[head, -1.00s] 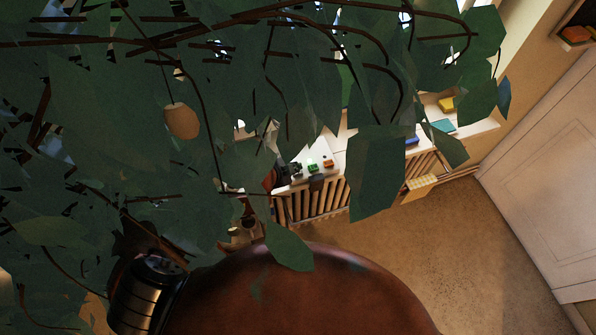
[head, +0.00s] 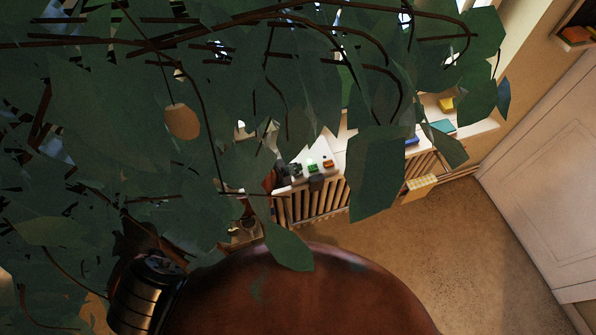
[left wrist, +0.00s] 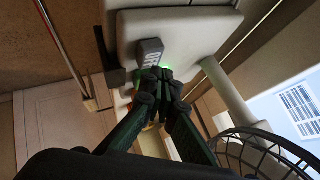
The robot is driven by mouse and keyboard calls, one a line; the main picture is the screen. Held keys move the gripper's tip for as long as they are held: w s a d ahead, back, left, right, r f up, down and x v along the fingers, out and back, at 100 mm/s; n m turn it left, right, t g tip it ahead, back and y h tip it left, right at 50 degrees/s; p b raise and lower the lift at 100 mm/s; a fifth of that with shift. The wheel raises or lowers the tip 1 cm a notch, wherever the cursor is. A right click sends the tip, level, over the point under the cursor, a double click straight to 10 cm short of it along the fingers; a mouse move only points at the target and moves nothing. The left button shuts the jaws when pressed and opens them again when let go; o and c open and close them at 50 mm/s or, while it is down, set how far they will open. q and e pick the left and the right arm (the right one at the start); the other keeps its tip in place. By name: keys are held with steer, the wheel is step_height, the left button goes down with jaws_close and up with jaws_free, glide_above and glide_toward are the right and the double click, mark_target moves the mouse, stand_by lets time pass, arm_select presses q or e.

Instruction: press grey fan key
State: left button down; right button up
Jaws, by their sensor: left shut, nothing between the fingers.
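In the left wrist view a grey key (left wrist: 150,52) with white lettering stands on a pale panel (left wrist: 186,40). My left gripper (left wrist: 160,74) is shut and empty, its fingertips just beside the key's near end. Whether they touch it I cannot tell. A green glow shows around the fingertips. In the head view my left gripper (head: 294,169) is a small dark shape at the left end of the sill, partly behind leaves. A green key (head: 312,167) and a red key (head: 328,163) show beside it. I cannot make out the grey key there. My right gripper is not in view.
Large leaves (head: 377,170) and branches cover much of the head view. A slatted radiator (head: 310,205) is below the sill. A wire fan cage (left wrist: 262,150) is at lower right in the left wrist view. Open floor (head: 440,235) lies right of centre.

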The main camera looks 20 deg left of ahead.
arm_select(q)
steer(key=shift+f, duration=0.85)
stand_by(0.9)
steer(key=shift+r, duration=0.15)
steer(key=shift+r+p, duration=0.95)
steer(key=shift+p, duration=0.15)
step_height(320, 180, up, 5)
steer(key=p, duration=0.5)
steer(key=shift+f, duration=0.1)
stand_by(0.3)
